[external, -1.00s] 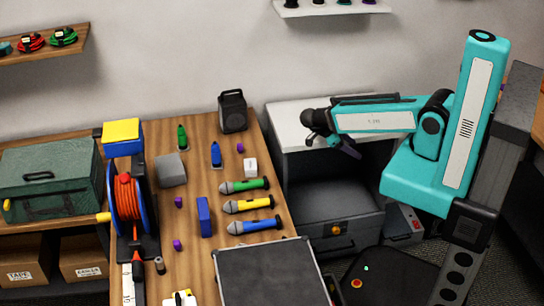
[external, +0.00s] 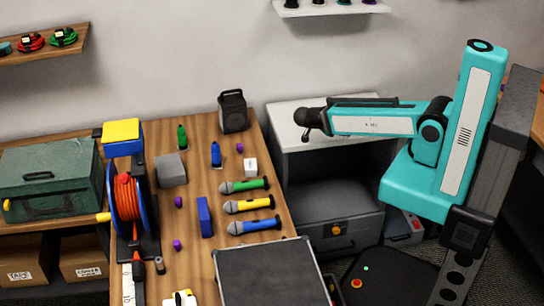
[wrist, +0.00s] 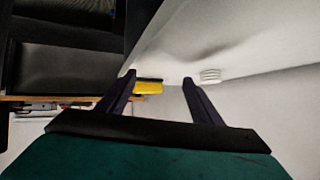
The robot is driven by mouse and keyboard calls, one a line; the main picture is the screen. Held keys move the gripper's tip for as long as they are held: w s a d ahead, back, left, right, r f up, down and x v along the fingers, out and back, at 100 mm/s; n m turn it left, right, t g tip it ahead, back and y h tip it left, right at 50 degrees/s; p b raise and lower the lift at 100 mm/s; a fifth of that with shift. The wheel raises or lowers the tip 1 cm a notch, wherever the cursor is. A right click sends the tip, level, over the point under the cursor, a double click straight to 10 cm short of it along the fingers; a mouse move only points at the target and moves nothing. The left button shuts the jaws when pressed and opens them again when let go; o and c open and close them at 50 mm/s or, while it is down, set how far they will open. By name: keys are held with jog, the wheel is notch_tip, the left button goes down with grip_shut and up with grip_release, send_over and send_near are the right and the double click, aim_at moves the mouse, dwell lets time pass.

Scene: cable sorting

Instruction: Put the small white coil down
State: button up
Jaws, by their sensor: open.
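The small white coil (wrist: 210,76) shows in the wrist view as a short stack of pale ridges against a white surface, just right of the right fingertip. It appears outside the jaws, with a gap to that finger. My gripper (wrist: 159,78) is open, its two dark fingers apart, with nothing held between them. In the external view my wrist end is above the white top (external: 290,110) of the grey drawer cabinet. The fingers are hardly visible there, and I cannot make out the coil in that view.
A yellow block (wrist: 148,86) shows beyond my fingers in the wrist view.

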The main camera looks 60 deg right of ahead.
jog(key=w+r+n+t+h+b, duration=0.1)
jog(key=w, duration=0.1)
jog(key=w+r+n+t, duration=0.1)
jog(key=w+n, duration=0.1)
jog(key=w+d+n+t+h+b, duration=0.1)
jog(key=w+n, duration=0.1)
jog(key=w, duration=0.1)
jog(key=shift+r+h+b, duration=0.3)
jog(key=shift+r, duration=0.1)
jog(key=shift+w+r+n+t, duration=0.2)
jog(key=shift+r+n+t, duration=0.1)
jog(key=shift+d+f, duration=0.1)
jog(key=shift+d+f, duration=0.25)
jog(key=shift+d, duration=0.25)
jog(key=shift+b+x, duration=1.25)
jog(key=shift+x, duration=2.45)
jog(key=shift+r, duration=0.1)
jog(key=shift+d, duration=0.1)
